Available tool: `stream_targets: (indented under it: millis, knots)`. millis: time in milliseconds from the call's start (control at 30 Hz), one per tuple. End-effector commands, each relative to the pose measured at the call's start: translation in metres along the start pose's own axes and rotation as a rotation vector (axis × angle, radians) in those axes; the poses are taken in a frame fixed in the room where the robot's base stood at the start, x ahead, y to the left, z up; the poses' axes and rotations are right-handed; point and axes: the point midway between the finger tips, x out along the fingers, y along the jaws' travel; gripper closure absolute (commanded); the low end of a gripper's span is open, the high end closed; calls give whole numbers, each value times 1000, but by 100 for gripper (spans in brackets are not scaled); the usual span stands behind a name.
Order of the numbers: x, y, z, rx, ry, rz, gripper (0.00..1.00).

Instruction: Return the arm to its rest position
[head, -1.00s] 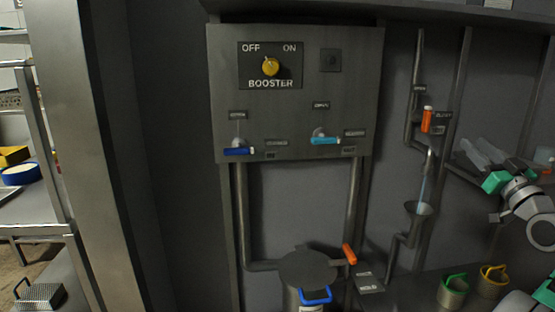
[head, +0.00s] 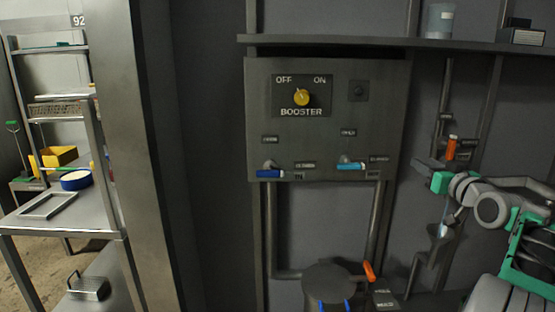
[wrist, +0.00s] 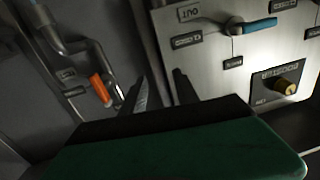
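My arm reaches in from the right edge of the head view, grey with green parts. My gripper (head: 424,165) points left, in front of the wall pipes and just right of the booster panel (head: 330,130). In the wrist view my gripper (wrist: 160,84) shows two dark fingers standing apart with nothing between them. Past the fingers are the panel on the right, with its teal lever (wrist: 258,26) and yellow knob (wrist: 286,87), and the orange-handled valve (wrist: 101,89) on the left.
A shelf (head: 340,41) with a clear jar (head: 440,20) runs above the panel. A lidded pot (head: 328,282) stands below it. Pipes with an orange handle (head: 451,147) are close to my arm. A metal post (head: 140,150) and shelving rack (head: 75,225) stand at left.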

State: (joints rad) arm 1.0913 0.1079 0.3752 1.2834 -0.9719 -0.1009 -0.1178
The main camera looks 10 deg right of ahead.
Motion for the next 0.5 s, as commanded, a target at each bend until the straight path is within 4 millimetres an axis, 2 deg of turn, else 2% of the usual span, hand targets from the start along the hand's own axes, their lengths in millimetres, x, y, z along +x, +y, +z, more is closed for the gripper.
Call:
stream_targets:
  millis: [33, 67, 100, 167, 200, 233, 300, 367, 400, 467, 500]
  knots:
    - [12, -36, -19, 4, -58, -26, 64]
    - [17, -58, -20, 7, -105, -36, 64]
    - [22, -89, -20, 11, -175, -50, 64]
    - [22, -142, -19, 16, -296, -73, 64]
    - [15, -177, -16, 16, -380, -86, 64]
    - [8, -203, -12, 14, -444, -96, 64]
    - [-21, -257, -2, 6, -595, -114, 64]
    - [-55, -296, 7, -7, -723, -124, 64]
    - [-82, -319, 12, -20, -807, -129, 64]
    - [-126, -347, 20, -42, -930, -131, 64]
    - [-156, -359, 26, -58, -1005, -129, 64]
